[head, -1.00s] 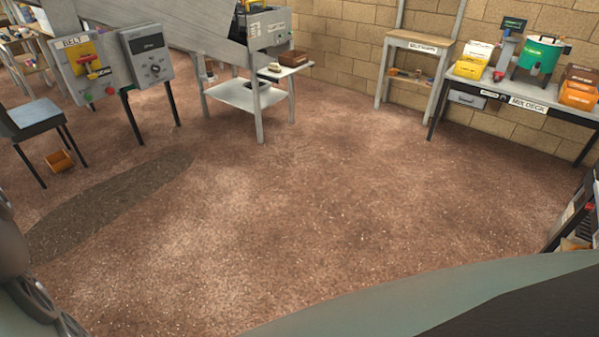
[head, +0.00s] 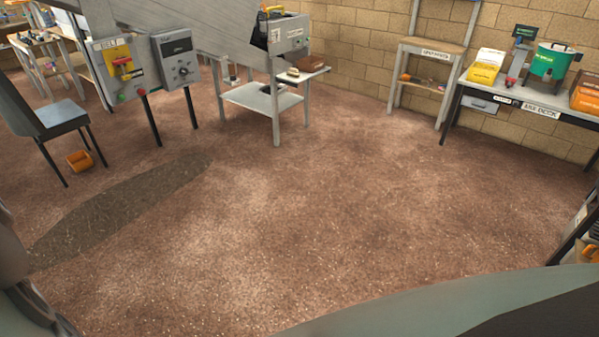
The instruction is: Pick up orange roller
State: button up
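A small orange object (head: 79,160) lies on the floor at the left, beneath a dark chair-like stand. It has a rounded look, but it is too small to tell whether it is a roller or a bin. Another small orange item (head: 405,77) sits on the lower shelf of the wooden stand at the back wall. My gripper is out of view.
The grey belt machine with its BELT panel (head: 122,68) and control box (head: 177,58) stands upper left. A metal side table (head: 262,97) is beside it. A mixing table (head: 535,103) stands along the right wall, and a dark rack (head: 577,235) lower right. The middle floor is open.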

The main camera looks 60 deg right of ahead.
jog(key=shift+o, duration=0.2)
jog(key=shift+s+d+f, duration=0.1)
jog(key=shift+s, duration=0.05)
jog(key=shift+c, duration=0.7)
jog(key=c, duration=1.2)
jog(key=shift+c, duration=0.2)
